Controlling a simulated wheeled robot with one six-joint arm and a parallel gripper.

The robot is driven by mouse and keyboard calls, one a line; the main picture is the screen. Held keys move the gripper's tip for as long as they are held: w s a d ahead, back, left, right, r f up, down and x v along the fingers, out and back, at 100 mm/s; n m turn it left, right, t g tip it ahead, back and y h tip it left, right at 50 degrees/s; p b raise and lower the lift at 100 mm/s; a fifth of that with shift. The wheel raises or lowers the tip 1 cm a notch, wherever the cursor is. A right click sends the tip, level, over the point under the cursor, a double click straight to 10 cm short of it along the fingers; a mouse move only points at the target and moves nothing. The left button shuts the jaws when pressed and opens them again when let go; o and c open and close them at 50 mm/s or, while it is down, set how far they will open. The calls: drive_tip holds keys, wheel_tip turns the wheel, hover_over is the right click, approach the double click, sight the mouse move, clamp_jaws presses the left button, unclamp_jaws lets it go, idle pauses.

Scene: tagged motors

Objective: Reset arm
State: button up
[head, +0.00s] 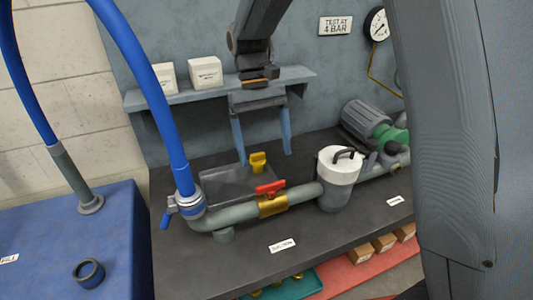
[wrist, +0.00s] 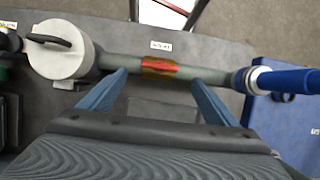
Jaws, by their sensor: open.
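My gripper (head: 262,135) hangs over the dark bench in the head view, its two blue fingers spread wide apart. It is open and nothing shows between its fingers. In the wrist view, the fingers of my gripper (wrist: 160,92) reach toward a grey pipe with a brass valve and a red handle (wrist: 160,66).
A blue hose (head: 160,90) joins the pipe's left end. A white-topped filter housing (head: 340,168) and a motor with a green pump (head: 376,124) stand to the right. A shelf (head: 215,88) with two white boxes is behind. A blue tank (head: 95,225) is at left.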

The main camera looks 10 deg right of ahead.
drive_tip(key=s+d+f+m+t+y, duration=0.1)
drive_tip(key=s+d+f+m+t, duration=0.2)
drive_tip(key=s+d, duration=0.8)
drive_tip(key=d+f+t, duration=0.2)
drive_tip(key=d, duration=0.1)
drive_tip(key=shift+f+t, duration=0.3)
idle(1.2)
